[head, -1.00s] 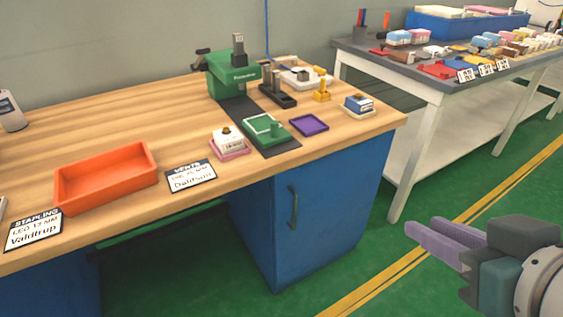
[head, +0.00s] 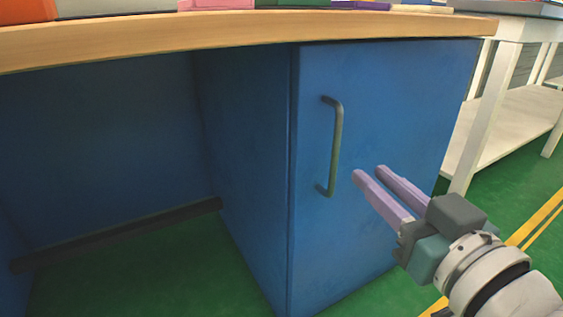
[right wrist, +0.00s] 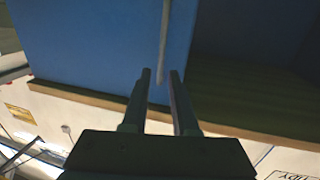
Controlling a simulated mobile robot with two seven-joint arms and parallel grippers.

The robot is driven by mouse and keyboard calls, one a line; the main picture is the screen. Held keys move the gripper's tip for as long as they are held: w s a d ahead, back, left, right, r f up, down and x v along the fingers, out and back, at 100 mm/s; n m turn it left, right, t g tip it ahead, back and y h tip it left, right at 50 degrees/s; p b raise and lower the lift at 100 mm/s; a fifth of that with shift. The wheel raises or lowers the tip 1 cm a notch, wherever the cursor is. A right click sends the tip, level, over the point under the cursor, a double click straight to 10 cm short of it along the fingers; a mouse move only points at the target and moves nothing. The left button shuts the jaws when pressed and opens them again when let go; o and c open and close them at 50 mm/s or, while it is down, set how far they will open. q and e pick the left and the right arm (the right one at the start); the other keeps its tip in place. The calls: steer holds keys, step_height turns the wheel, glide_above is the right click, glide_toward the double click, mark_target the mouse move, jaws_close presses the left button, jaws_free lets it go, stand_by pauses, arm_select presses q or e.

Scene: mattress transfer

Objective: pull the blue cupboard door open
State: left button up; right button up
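The blue cupboard door (head: 400,120) is shut, under the wooden worktop. Its grey upright bar handle (head: 337,145) is near the door's left edge. My right gripper (head: 369,173) has two pale purple fingers, which are apart with nothing between them. In the head view its tips are just right of the handle's lower half, apart from it. In the right wrist view the blue door (right wrist: 95,45) fills the upper left. The handle (right wrist: 163,40) lines up there with the gap between the fingertips (right wrist: 160,74). My left gripper is not in view.
The wooden worktop edge (head: 240,27) runs above the door, with the bottoms of several objects showing on it. Open knee space lies left of the cupboard. A white table (head: 500,120) stands at the right. Green floor (head: 500,200) is clear between them.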

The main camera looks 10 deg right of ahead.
mark_target(337, 156)
steer(key=w+b, duration=0.2)
steer(key=w, duration=0.1)
steer(key=w+a+f+b, duration=0.1)
steer(key=w, duration=0.2)
steer(key=w+f+b, duration=0.1)
steer(key=w+b, duration=0.1)
steer(key=w, duration=0.1)
steer(key=shift+w+a+b, duration=0.35)
steer(key=shift+a, duration=0.05)
steer(key=shift+w+a, duration=0.1)
steer(key=shift+w, duration=0.35)
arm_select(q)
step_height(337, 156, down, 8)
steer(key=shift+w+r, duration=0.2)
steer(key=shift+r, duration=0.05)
arm_select(e)
steer(key=shift+r, duration=0.1)
jaws_close()
